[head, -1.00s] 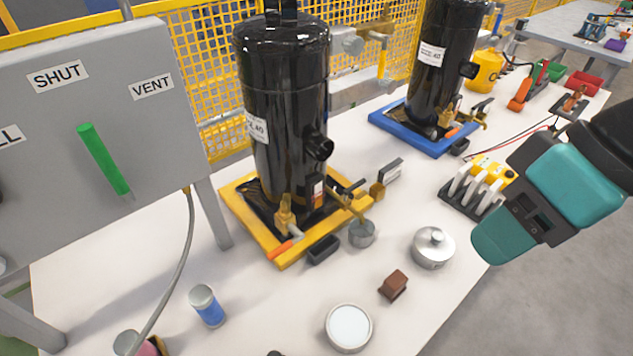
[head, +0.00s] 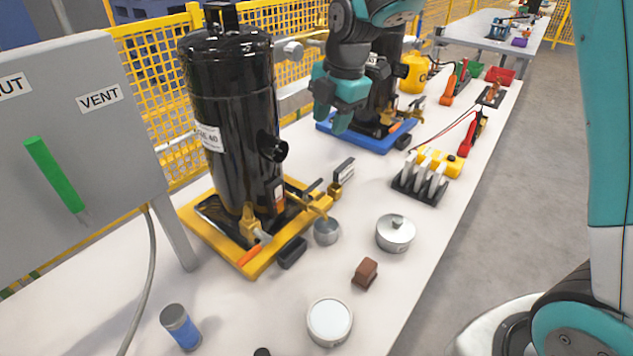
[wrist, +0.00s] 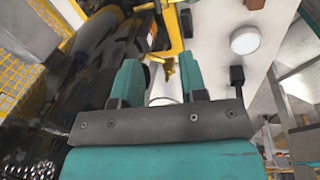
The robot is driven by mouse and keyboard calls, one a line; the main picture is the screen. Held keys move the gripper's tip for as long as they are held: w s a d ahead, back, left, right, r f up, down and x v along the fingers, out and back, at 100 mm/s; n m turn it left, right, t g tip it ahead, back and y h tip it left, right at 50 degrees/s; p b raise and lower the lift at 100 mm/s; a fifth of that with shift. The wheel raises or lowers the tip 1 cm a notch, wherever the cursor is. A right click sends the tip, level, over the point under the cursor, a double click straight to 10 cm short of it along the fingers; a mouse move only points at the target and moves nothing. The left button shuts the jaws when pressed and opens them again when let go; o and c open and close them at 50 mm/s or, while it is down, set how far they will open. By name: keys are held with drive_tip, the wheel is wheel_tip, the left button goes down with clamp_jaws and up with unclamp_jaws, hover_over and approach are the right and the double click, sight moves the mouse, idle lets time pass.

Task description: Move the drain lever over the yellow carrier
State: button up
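The yellow carrier (head: 243,268) sits under the nearer black compressor (head: 235,120). At its front corner is a brass valve (head: 250,228) with an orange-tipped drain lever (head: 250,255) low over the carrier's edge. My gripper (head: 338,112) is up in the air right of the nearer compressor, in front of the farther one, well apart from the lever. In the wrist view my gripper (wrist: 159,62) has its two teal fingers apart with nothing between them. A yellow strip (wrist: 173,30) shows beyond the fingers; I cannot make out the lever there.
A blue carrier (head: 345,134) with another orange-tipped lever (head: 398,134) stands behind. A black block (head: 292,253), metal weight (head: 327,232), lidded pot (head: 395,232), brown block (head: 365,273) and white-topped tin (head: 329,320) are nearby. A grey panel (head: 75,150) stands left.

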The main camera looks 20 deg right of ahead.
sight(316, 182)
drive_tip(key=shift+n, duration=0.7)
drive_tip(key=x, duration=0.6)
drive_tip(key=w+d+x, duration=0.1)
drive_tip(key=x, duration=1.1)
drive_tip(key=shift+w+d+f+p, duration=0.15)
drive_tip(key=shift+w+f+p, duration=0.1)
drive_tip(key=shift+w+p, duration=0.15)
clamp_jaws()
